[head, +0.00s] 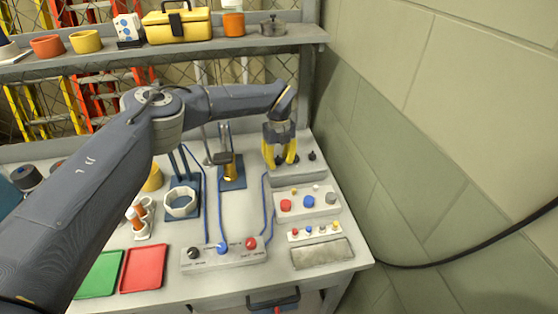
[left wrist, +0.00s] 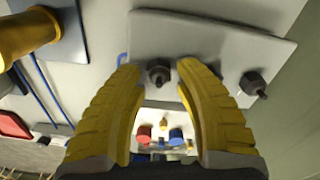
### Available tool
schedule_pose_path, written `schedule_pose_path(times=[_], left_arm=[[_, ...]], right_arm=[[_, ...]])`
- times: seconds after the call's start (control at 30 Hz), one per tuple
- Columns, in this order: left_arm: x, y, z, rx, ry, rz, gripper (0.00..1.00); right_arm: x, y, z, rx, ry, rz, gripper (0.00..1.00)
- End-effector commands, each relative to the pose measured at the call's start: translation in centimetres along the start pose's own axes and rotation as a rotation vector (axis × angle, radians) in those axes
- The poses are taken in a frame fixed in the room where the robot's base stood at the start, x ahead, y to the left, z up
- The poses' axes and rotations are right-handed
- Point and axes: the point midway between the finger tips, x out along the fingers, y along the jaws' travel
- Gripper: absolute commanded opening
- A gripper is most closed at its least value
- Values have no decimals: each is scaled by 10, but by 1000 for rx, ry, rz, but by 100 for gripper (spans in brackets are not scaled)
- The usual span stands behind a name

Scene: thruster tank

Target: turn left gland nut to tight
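The left gland nut (left wrist: 158,73) is a small dark nut on a pale grey block, seen in the left wrist view. The right gland nut (left wrist: 252,84) is a similar dark nut to its right; it also shows in the head view (head: 312,155). My left gripper (head: 281,160) points down over the block at the back right of the table. In the left wrist view its yellow fingertips (left wrist: 159,68) are apart, with the left nut seen between them and a gap on each side. In the head view the gripper hides the left nut. My right gripper is not in view.
The pale block (left wrist: 215,42) carries both nuts. In front of it stand a button box (head: 308,204) and a small strip of knobs (head: 314,231). A blue stand with a yellow cylinder (head: 231,172) is left of the gripper. A green wall (head: 400,150) rises on the right.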

Motion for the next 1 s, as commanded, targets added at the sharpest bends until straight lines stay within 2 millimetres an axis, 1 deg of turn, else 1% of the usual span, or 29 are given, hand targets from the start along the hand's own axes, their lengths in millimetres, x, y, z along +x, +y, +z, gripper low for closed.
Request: schedule_pose_path(times=[0.37,0.6,0.67,1.0], left_arm=[[2,0,0,0,0,0,33],[2,0,0,0,0,0,6],[2,0,0,0,0,0,0],[2,0,0,7,0,0,0]], right_arm=[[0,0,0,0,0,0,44],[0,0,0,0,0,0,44],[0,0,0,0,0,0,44],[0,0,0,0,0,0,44]])
